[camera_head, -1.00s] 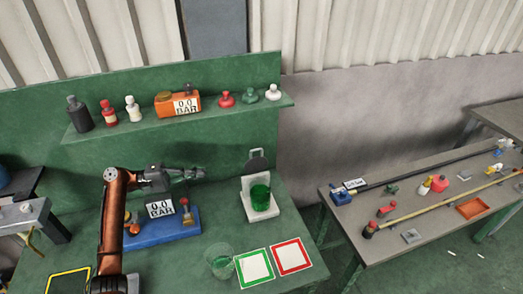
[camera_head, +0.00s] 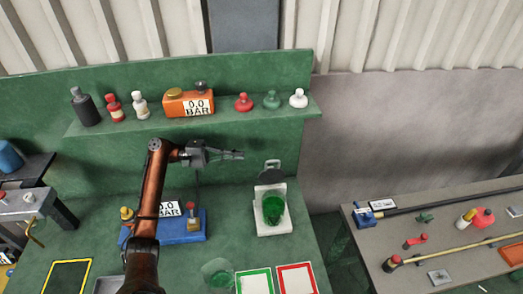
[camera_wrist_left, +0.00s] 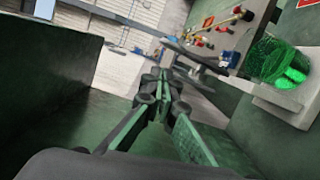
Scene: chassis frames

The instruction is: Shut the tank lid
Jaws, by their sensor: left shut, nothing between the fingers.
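The tank (camera_head: 273,207) is a green see-through vessel on a white base (camera_head: 272,227) on the green bench. Its dark round lid (camera_head: 271,177) stands raised at the back of the tank, open. In the head view my left gripper (camera_head: 241,155) is shut and empty, pointing right. It appears up and to the left of the lid, apart from it. In the left wrist view the shut fingers (camera_wrist_left: 163,82) point away from the camera, and the green tank (camera_wrist_left: 280,62) shows at the right. My right gripper is not in view.
A blue gauge unit (camera_head: 165,231) sits below my left arm. A shelf (camera_head: 225,112) with bottles and an orange gauge box (camera_head: 189,103) runs along the back. A clear cup (camera_head: 217,274) and green and red framed mats (camera_head: 296,279) lie in front. A side table (camera_head: 440,236) stands right.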

